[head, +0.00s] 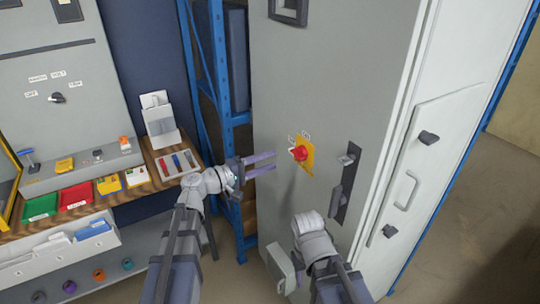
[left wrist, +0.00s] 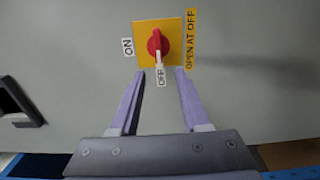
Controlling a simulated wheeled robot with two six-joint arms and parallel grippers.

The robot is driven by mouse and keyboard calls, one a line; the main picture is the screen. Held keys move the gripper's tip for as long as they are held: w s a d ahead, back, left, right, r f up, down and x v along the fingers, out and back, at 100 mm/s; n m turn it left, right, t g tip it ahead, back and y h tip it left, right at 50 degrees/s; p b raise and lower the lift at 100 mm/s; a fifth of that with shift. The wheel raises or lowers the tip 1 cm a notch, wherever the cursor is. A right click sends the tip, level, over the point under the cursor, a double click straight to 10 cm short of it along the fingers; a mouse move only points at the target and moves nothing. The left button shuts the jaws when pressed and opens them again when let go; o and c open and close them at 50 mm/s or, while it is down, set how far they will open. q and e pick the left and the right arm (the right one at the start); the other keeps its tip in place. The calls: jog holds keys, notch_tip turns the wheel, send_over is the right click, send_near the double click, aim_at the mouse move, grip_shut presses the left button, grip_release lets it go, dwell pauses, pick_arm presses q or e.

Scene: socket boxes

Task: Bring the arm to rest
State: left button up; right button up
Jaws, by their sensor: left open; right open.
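My left gripper (head: 274,162) is open and empty in front of the grey cabinet door (head: 345,75). Its two purple fingers point at the red rotary switch (head: 299,153) on a yellow plate, with a gap between. In the left wrist view the red switch (left wrist: 157,43) lies just beyond the fingertips (left wrist: 159,72). Its handle stands in line with the OFF label below it; the ON label is at its left. My right arm (head: 318,245) is raised in front of the cabinet's lower part; its gripper fingers do not show.
A black door handle (head: 344,190) is right of the switch. A wooden shelf (head: 135,196) at left holds green, red and yellow bins. A blue rack post (head: 219,75) stands between shelf and cabinet. Floor (head: 455,235) is clear at the right.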

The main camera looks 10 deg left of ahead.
pick_arm(q)
jog(key=s+d+f+m+g+y, duration=0.5)
jog(key=s+d+f+m+g, duration=0.25)
jog(key=s+d+f, duration=0.4)
jog(key=s+a+f+m+g+y, duration=0.3)
jog(key=s+a+f+y, duration=0.6)
jog(key=s+f+y, duration=0.1)
jog(key=shift+s+a+f+m+y, duration=0.15)
jog(key=shift+s+a+m+y, duration=0.3)
jog(key=shift+s, duration=0.35)
jog(key=shift+d, duration=0.1)
